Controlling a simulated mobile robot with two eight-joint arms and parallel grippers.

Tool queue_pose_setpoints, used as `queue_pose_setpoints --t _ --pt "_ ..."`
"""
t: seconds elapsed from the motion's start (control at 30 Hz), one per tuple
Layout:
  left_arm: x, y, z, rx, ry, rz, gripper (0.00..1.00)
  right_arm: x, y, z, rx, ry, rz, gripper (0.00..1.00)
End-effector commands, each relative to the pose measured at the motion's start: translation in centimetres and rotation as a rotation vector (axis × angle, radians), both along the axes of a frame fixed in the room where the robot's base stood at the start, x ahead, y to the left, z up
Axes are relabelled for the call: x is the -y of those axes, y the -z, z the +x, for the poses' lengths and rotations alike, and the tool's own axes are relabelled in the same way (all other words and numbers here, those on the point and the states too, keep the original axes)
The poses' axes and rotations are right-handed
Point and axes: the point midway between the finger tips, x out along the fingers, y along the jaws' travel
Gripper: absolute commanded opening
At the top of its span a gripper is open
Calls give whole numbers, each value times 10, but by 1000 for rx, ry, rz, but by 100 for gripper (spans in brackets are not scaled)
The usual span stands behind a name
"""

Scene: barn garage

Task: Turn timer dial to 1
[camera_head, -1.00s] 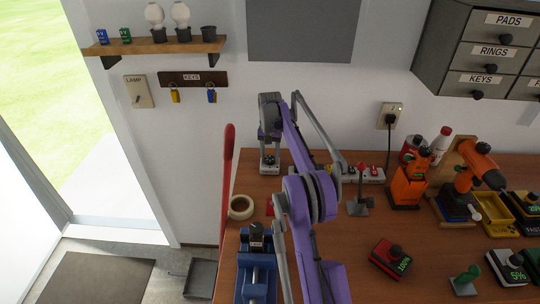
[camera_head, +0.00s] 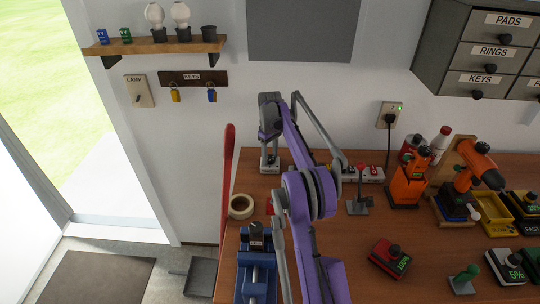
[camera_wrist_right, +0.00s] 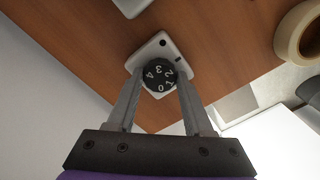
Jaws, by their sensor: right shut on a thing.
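The timer has a white base with a round black dial (camera_wrist_right: 159,75) marked in white with 0, 1, 2, 3 and 4. It lies on the brown workbench near the wall. In the right wrist view the 1 and 2 face the right finger and the 4 faces the left. My right gripper (camera_wrist_right: 160,80) is shut on the dial, one finger on each side. In the head view my right gripper (camera_head: 270,160) points down at the bench's back left and mostly hides the timer. My left gripper is not in view.
A tape roll (camera_head: 241,207) and a blue vise (camera_head: 256,270) are left on the bench. A power strip (camera_head: 362,174), orange tools (camera_head: 410,183) and a red battery (camera_head: 389,257) are to the right.

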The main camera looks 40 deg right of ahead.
Motion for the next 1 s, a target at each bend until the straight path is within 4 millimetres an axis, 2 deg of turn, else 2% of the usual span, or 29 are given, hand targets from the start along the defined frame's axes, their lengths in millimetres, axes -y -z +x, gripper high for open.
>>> queue_pose_setpoints --t 0.7,1.0 --pt "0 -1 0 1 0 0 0 0 -1 1 2 -678 -2 0" --pt "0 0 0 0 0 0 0 0 -1 0 2 -912 -2 0"
